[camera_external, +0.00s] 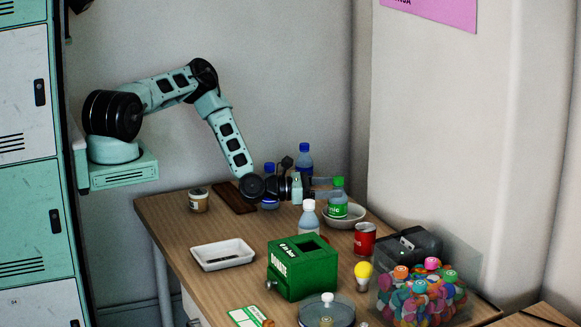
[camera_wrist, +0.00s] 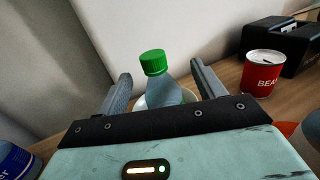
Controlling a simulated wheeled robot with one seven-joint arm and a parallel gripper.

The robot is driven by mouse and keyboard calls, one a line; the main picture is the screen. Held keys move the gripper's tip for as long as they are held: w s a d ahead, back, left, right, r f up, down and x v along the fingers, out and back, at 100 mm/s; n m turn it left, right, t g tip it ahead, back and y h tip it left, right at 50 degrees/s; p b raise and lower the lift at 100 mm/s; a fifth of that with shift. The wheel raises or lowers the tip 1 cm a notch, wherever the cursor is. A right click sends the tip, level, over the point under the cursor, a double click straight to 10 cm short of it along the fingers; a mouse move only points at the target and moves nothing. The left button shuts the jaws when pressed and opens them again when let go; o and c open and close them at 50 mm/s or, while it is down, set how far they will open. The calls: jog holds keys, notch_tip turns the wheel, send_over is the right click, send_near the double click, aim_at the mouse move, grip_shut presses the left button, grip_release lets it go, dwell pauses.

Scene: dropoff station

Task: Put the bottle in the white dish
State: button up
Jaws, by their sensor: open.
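A green-capped bottle (camera_external: 338,211) stands upright, apparently inside a round white bowl (camera_external: 358,213) at the back right of the table. My gripper (camera_external: 326,187) is open beside its upper part. In the wrist view the bottle (camera_wrist: 156,66) shows between my two spread fingers, with gaps on both sides; the bowl's pale rim (camera_wrist: 139,104) shows around it. Its lower part is hidden there by my gripper body. A rectangular white dish (camera_external: 208,262) sits at the front left with a small dark flat item in it.
A white-capped bottle (camera_external: 308,218) stands in front of my gripper; blue-capped bottles (camera_external: 304,158) stand behind. A red can (camera_external: 365,240), green donation box (camera_external: 302,268), yellow bulb (camera_external: 363,272) and clear bin of colourful items (camera_external: 425,295) crowd the right. A jar (camera_external: 198,200) stands back left.

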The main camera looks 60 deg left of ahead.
jog(key=s+a+r+m+g+h+b, duration=0.1)
jog(key=s+r+m+g+h, duration=0.25)
jog(key=s+m+g, duration=0.65)
jog(key=s+a+r+m+g+h, duration=0.2)
jog(key=s+r+m+g, duration=0.3)
jog(key=s, duration=0.9)
jog(key=s+a+r+m+y, duration=0.4)
jog(key=s+a+r+y, duration=0.2)
jog(key=a, duration=0.3)
jog(key=s+a+r+m+g+y, duration=0.1)
jog(key=s+a+r+m+y, duration=0.3)
jog(key=s+a, duration=0.5)
jog(key=a+r+y, duration=0.1)
jog(key=r+y, duration=0.1)
jog(key=y, duration=0.1)
jog(key=shift+s+a+m+g, duration=0.15)
jog(key=shift+s+m+g, duration=0.15)
jog(key=shift+m, duration=0.1)
